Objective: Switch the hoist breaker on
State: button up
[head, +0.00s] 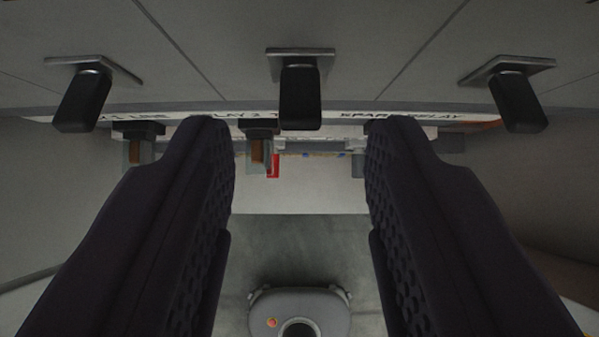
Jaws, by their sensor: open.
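Three black switch handles on metal plates stand in a row on a grey panel (230,30) across the top of the head view: a left handle (82,100), a middle handle (299,98) and a right handle (516,102). No readable label names any of them as the hoist breaker, and I cannot tell whether each is on or off. My gripper (300,125) is open and empty, its two dark fingers wide apart. In the picture the middle handle lies between the fingertips, with a gap on both sides. I cannot tell its depth from the tips.
A white label strip (330,116) below the handles is partly hidden by my fingers; "SPARE RELAY" shows at right. Beyond it are small blocks with brown parts (258,150) and a red piece (273,166). Grey floor (300,250) shows between my fingers.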

jog(key=shift+b+v, duration=0.45)
jog(key=shift+v, duration=1.9)
jog(key=shift+b, duration=0.55)
jog(key=s+r+t+b, duration=0.2)
jog(key=s+b, duration=0.9)
jog(key=b, duration=0.7)
jog(key=s+r+t+b, duration=0.3)
jog(key=s+t+b, duration=0.2)
jog(key=s+b, duration=0.7)
jog(key=b, duration=0.7)
jog(key=shift+s+r, duration=0.25)
jog(key=shift+s, duration=0.05)
